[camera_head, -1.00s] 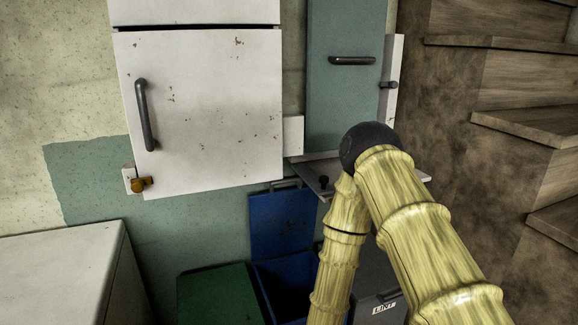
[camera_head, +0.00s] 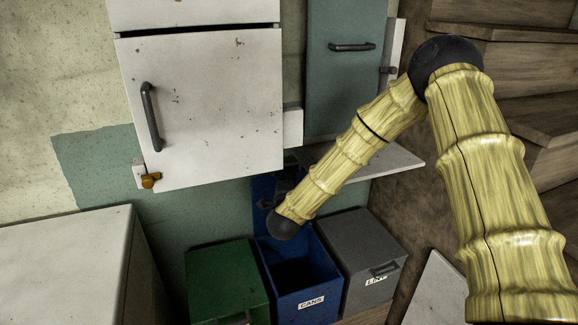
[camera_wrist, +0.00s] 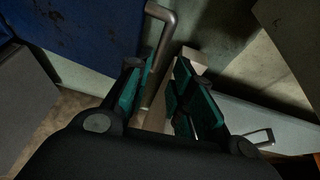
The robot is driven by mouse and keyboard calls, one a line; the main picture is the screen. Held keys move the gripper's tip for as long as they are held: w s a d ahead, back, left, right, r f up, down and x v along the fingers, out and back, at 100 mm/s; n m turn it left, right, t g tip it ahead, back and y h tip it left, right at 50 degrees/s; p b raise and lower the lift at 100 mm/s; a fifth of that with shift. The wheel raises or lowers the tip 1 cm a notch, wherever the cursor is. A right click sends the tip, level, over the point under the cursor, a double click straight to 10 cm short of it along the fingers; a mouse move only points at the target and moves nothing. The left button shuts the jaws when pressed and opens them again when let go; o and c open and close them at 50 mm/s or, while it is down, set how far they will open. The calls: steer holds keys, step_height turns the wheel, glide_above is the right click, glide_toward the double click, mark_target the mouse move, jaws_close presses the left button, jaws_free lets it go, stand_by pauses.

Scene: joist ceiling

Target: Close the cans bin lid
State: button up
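The blue cans bin (camera_head: 311,302) stands on the floor in the head view, with a CANS label on its front. Its top is open, and its blue lid (camera_head: 262,190) stands upright at the back, partly hidden by my arm. My gripper (camera_head: 284,184) is dark and hard to make out beside the lid. In the wrist view, my gripper (camera_wrist: 168,75) has its teal-padded fingers apart with nothing clearly held. A blue panel (camera_wrist: 85,30), likely the lid, lies to their upper left. A bent grey bar (camera_wrist: 160,40) shows by the fingertips; I cannot tell if they touch.
A closed green bin (camera_head: 225,280) stands left of the cans bin, and a closed grey bin (camera_head: 360,245) stands right. A pale shelf (camera_head: 385,162) and a white cabinet (camera_head: 205,110) hang above. Wooden stairs (camera_head: 530,120) rise at right. A white counter (camera_head: 65,265) is at left.

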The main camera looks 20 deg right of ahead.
mark_target(289, 165)
steer(key=p+x, duration=0.1)
steer(key=x, duration=0.6)
steer(key=shift+w, duration=0.3)
jaws_close()
